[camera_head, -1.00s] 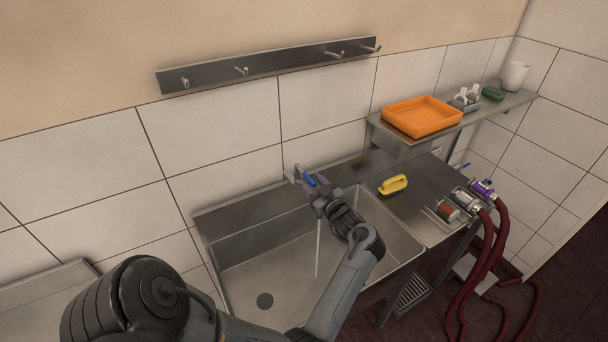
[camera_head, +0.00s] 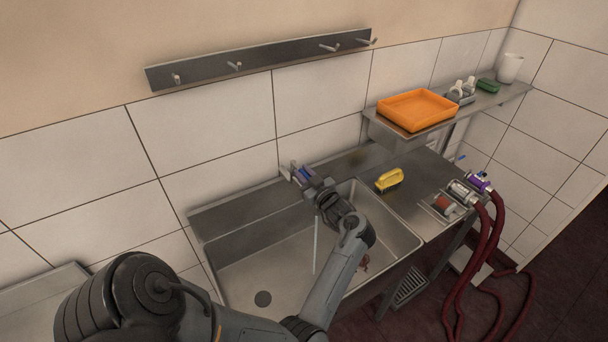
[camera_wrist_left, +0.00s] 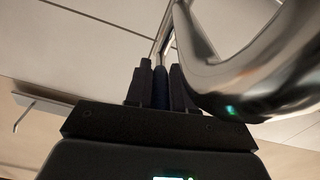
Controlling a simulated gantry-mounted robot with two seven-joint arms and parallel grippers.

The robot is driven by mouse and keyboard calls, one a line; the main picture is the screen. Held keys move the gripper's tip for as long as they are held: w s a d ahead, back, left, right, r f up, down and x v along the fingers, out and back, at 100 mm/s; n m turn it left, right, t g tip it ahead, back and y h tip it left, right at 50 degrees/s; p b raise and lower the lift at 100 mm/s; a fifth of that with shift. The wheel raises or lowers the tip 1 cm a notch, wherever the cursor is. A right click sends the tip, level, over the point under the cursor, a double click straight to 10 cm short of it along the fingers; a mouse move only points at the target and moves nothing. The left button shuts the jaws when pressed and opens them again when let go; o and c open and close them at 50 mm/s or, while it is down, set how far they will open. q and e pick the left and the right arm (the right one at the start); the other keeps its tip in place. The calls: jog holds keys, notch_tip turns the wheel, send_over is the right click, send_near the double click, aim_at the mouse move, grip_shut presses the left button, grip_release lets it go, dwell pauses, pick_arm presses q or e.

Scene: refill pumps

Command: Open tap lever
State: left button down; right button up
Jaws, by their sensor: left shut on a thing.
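The tap stands at the back edge of the metal sink (camera_head: 225,272). Its shiny curved spout (camera_wrist_left: 240,80) passes close to the right of my fingers in the wrist view. My left gripper (camera_head: 303,177) is at the tap, its fingers close together (camera_wrist_left: 160,85) around the narrow tap lever. The lever is mostly hidden between the fingers, and its exact angle cannot be told. A thin pale vertical line, like a water stream, drops from the tap into the sink. My right gripper is not in view.
A yellow brush (camera_head: 389,180) lies on the counter right of the sink. An orange tray (camera_head: 416,108) sits on the shelf above. Hose couplings (camera_head: 462,192) with red hoses (camera_head: 489,240) are at the right. A hook rail (camera_head: 255,62) is on the wall.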

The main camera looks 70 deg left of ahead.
pick_arm(q)
jog(key=shift+s+r+m+t+p, duration=0.15)
jog(key=shift+m+t+p, duration=0.2)
jog(key=shift+p, duration=0.25)
jog(key=shift+s+t, duration=0.15)
jog(key=shift+t, duration=0.3)
jog(key=shift+s, duration=0.1)
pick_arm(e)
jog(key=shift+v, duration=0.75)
pick_arm(q)
jog(key=c, duration=1)
grip_release()
jog(key=shift+o, duration=0.2)
jog(key=shift+d, duration=0.1)
